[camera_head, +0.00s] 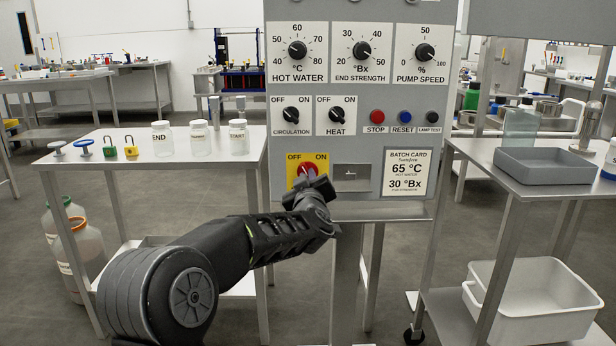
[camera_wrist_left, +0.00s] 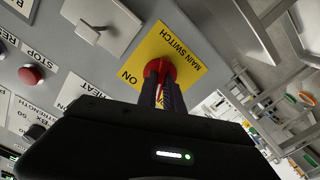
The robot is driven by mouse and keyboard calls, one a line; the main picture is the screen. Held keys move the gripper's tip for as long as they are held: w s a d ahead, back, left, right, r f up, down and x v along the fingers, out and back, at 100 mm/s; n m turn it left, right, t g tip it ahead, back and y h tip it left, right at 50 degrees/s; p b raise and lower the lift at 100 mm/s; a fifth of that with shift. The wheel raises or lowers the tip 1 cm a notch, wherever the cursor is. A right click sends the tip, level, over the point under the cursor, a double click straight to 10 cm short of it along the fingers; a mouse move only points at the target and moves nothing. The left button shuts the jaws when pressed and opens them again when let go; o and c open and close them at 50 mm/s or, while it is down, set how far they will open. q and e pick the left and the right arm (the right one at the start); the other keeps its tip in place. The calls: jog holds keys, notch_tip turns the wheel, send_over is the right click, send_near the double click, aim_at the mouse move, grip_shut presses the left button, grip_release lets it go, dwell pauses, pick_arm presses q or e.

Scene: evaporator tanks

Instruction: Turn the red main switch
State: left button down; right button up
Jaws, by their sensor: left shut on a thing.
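The red main switch (camera_head: 307,170) sits on a yellow plate (camera_head: 293,171) marked OFF and ON, at the lower left of the grey control panel. In the left wrist view the red switch (camera_wrist_left: 158,72) shows between the fingertips, on the yellow plate (camera_wrist_left: 185,48). My left gripper (camera_head: 310,182) is at the switch in the head view and covers its lower part. Its fingers (camera_wrist_left: 160,90) are shut on the red switch. The exact angle of the switch handle is hidden by the fingers. My right gripper is not in view.
The control panel (camera_head: 352,109) carries dials, two black switches and push buttons above the main switch. A batch card (camera_head: 405,173) is at its lower right. A left table (camera_head: 110,163) holds jars and padlocks. A right cart (camera_head: 545,187) holds a grey tray (camera_head: 555,175).

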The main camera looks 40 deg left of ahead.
pick_arm(q)
jog(key=shift+n+b, duration=0.55)
jog(key=shift+n, duration=0.35)
jog(key=shift+n+b, duration=0.5)
jog(key=shift+n, duration=0.1)
jog(key=c, duration=1.4)
grip_release()
